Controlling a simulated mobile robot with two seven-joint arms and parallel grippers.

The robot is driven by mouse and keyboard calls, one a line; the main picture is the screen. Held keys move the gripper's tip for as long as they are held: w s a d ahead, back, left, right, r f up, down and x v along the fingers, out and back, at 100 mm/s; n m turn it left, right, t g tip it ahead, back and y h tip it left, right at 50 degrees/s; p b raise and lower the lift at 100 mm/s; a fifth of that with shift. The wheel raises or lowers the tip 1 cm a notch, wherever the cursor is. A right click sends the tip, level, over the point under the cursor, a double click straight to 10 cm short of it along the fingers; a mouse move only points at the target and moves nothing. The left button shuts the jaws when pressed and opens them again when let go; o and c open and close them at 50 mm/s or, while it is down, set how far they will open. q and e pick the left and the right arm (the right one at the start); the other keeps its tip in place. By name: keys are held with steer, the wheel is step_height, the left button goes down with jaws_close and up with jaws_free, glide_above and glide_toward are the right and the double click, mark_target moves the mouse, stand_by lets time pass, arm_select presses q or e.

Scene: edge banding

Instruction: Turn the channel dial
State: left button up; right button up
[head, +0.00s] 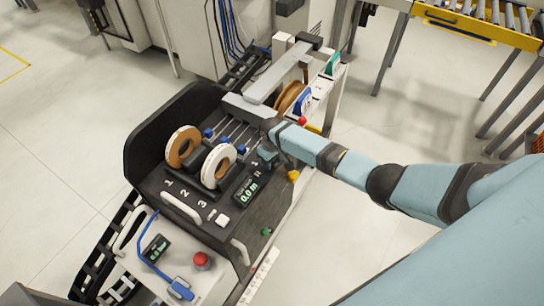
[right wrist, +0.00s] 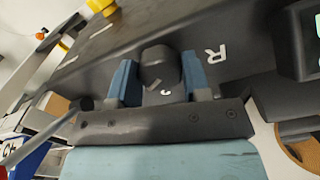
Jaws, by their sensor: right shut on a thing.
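The channel dial (right wrist: 160,68) is a dark round knob on the black panel (right wrist: 245,60), beside a white letter R, in the right wrist view. My right gripper (right wrist: 160,82) has one blue finger on each side of the knob and is shut on it. In the head view the right gripper (head: 267,158) reaches down to the panel beside the white reel, and the dial is hidden there or too small to make out. My left gripper is not in view.
A small display (head: 249,190) reading 0.0 m sits close to the gripper. A white reel (head: 218,166) and a brown-and-white reel (head: 183,147) stand left of it. A yellow knob (head: 293,176), red button (head: 201,259) and blue cable (head: 146,253) are also on the machine.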

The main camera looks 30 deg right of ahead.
steer(key=shift+m+p, duration=0.3)
steer(key=shift+m, duration=0.4)
steer(key=o, duration=0.9)
steer(key=shift+o, duration=0.2)
step_height(320, 180, up, 14)
steer(key=shift+b, duration=0.35)
steer(key=shift+f, duration=0.1)
